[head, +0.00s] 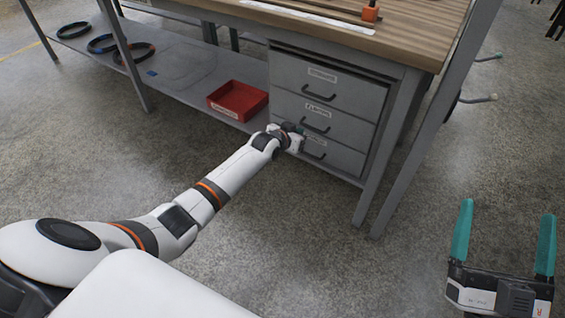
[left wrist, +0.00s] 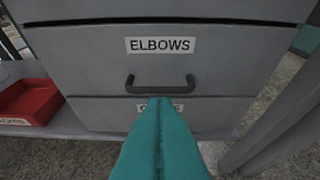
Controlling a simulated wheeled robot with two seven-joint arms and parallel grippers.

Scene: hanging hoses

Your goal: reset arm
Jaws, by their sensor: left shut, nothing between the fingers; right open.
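My left arm reaches out to the grey drawer unit (head: 330,95) under the workbench. My left gripper (head: 299,129) is small in the head view, close to the drawer fronts. In the left wrist view its teal fingers (left wrist: 160,102) are together with nothing between them. Their tips appear just below the dark handle (left wrist: 160,82) of the drawer labelled ELBOWS (left wrist: 160,45); I cannot tell whether they touch it. They partly cover the label below. The drawers look closed. My right gripper (head: 506,212) is open and empty over the floor at the lower right, its teal fingers wide apart.
A red bin (head: 238,99) sits on the lower shelf (head: 185,75) left of the drawers and also shows in the left wrist view (left wrist: 30,100). Black hoops (head: 102,43) lie further left. Grey bench legs (head: 388,150) stand right of the drawers. Open floor (head: 330,240) lies in front.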

